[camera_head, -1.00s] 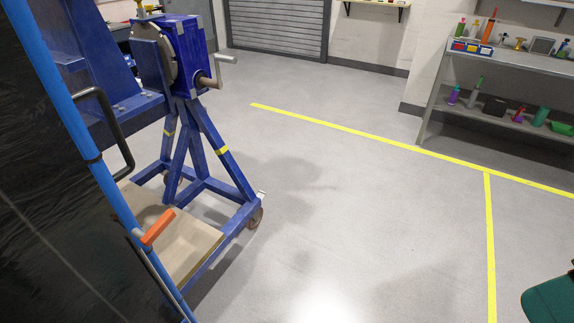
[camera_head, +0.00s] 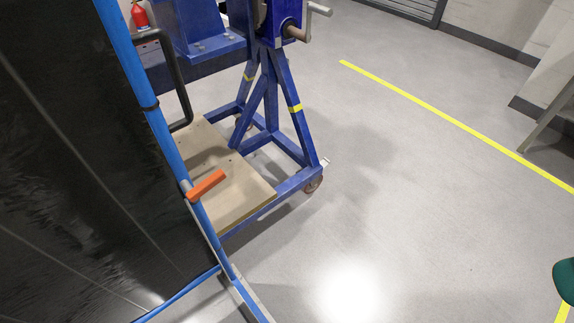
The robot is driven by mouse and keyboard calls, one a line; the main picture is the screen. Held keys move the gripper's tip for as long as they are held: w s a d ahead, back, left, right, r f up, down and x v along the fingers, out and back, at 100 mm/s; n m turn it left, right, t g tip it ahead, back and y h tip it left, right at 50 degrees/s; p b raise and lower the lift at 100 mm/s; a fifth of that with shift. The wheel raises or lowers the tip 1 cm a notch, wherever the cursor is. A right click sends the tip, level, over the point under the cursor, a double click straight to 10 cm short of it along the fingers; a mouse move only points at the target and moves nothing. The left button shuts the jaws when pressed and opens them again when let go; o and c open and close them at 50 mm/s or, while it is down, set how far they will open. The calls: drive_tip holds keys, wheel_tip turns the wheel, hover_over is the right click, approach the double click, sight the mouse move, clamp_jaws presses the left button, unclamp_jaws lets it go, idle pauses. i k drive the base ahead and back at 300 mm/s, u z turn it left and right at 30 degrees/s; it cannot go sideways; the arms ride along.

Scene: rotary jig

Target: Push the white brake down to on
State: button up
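A small white tab, which looks like the brake (camera_head: 324,161), sits at the front right corner of the blue rotary jig (camera_head: 296,178), just above a dark reddish caster wheel (camera_head: 314,184). The tab is too small to tell whether it is up or down. The jig's blue legs carry yellow bands, and a crank handle (camera_head: 318,9) shows at the top edge. My gripper is not in view.
Grey floor right of the jig is clear, crossed by a yellow line (camera_head: 440,117). A teal object (camera_head: 565,281) shows at the right edge.

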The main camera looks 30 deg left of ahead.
sight(325, 163)
drive_tip(key=u, duration=0.55)
drive_tip(key=k, duration=0.5)
drive_tip(key=z, duration=0.15)
drive_tip(key=i, duration=2.05)
drive_tip(key=u, duration=0.7)
drive_tip(key=i, duration=1)
drive_tip(key=u, duration=0.1)
